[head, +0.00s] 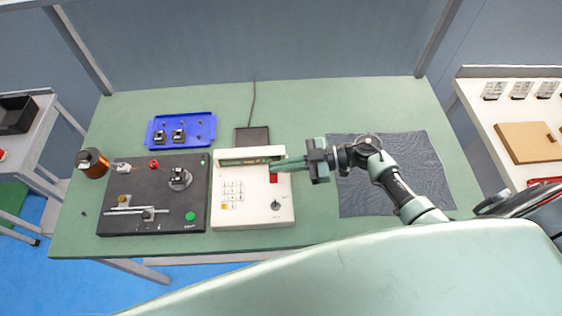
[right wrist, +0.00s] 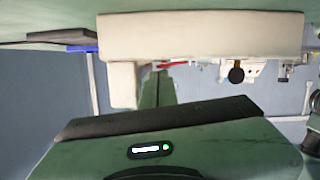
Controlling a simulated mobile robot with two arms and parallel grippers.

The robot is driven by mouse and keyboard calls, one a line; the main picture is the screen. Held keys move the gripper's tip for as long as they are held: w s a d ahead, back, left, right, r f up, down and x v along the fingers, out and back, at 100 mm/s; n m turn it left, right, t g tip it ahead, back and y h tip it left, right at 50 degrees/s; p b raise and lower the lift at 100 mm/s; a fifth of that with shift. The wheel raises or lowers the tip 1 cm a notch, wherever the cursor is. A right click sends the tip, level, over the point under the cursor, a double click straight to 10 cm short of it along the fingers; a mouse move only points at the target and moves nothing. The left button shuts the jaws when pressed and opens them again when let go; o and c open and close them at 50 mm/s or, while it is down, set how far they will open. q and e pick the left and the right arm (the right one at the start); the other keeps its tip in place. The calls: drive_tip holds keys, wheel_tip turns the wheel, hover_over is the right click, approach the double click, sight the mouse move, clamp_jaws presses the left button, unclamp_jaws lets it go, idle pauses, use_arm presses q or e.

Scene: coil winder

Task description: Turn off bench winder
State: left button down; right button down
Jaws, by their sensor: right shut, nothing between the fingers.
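The bench winder has a black base (head: 135,205) with a spindle and a cream control box (head: 232,212) at its right. The box carries a display, a keypad (head: 232,190), a black knob (head: 276,204) and a red switch (head: 275,179). My right gripper (head: 279,165) is shut and empty, pointing left, its tips over the box's upper right, close to the red switch. Contact cannot be told. In the right wrist view the cream box (right wrist: 200,36) fills the top, with the knob (right wrist: 236,75) below it. My left gripper is not in view.
A blue tray (head: 158,141) with small parts lies behind the winder. A copper wire spool (head: 91,163) stands at the left. A dark cloth mat (head: 345,190) lies under my right arm. The green bench (head: 330,108) is clear at the back.

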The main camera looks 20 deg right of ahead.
drive_tip(key=shift+w+f, duration=0.1)
drive_tip(key=shift+f+m, duration=0.15)
drive_tip(key=shift+m, duration=0.15)
drive_tip(key=shift+d, duration=0.2)
drive_tip(key=b+v, duration=0.1)
drive_tip(key=v, duration=0.5)
drive_tip(key=shift+d, duration=0.3)
drive_tip(key=shift+d+r, duration=0.2)
drive_tip(key=shift+d, duration=0.2)
